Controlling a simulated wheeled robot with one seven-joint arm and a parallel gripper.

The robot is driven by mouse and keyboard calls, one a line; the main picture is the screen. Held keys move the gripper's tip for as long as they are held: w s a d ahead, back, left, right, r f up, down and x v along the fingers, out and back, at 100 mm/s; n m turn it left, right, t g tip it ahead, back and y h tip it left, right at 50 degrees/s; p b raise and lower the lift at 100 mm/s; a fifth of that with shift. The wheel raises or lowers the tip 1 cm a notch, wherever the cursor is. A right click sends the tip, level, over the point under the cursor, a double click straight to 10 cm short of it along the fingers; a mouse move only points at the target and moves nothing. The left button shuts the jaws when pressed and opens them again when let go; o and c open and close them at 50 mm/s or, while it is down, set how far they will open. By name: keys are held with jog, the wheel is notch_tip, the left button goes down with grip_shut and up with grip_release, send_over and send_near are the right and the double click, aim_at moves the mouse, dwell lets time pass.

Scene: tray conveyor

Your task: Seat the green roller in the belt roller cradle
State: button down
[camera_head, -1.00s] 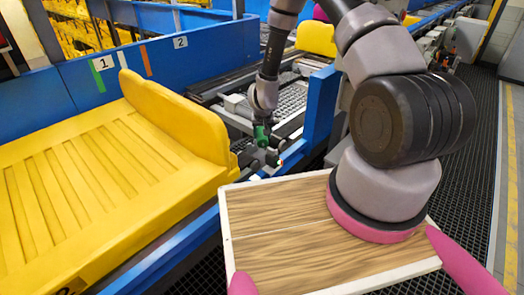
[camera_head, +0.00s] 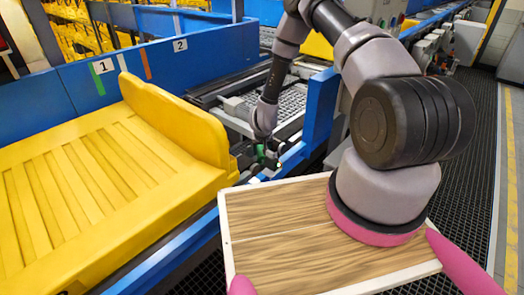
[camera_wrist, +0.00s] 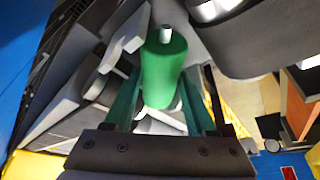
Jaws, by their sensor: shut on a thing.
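The green roller (camera_wrist: 165,72) stands out in the wrist view as a green cylinder with a pale shaft end at its top. My gripper (camera_head: 266,157) is shut on it, with one dark green finger on either side of the roller. In the head view the gripper is low at the near end of the conveyor frame, and the roller is too small there to tell from the fingers. Pale grey bracket-like parts (camera_wrist: 127,38) lie beside and beneath the roller; I cannot tell whether they are the belt roller cradle or whether the roller touches them.
A yellow tray (camera_head: 70,190) with a raised side stands left of the gripper. A blue conveyor post (camera_head: 321,108) rises to the right. My wooden-topped base (camera_head: 280,245) is in front. A dark rounded part (camera_wrist: 265,35) crowds the upper right of the wrist view.

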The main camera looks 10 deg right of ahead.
jog(key=shift+f, duration=0.4)
jog(key=shift+c, duration=1.1)
grip_release()
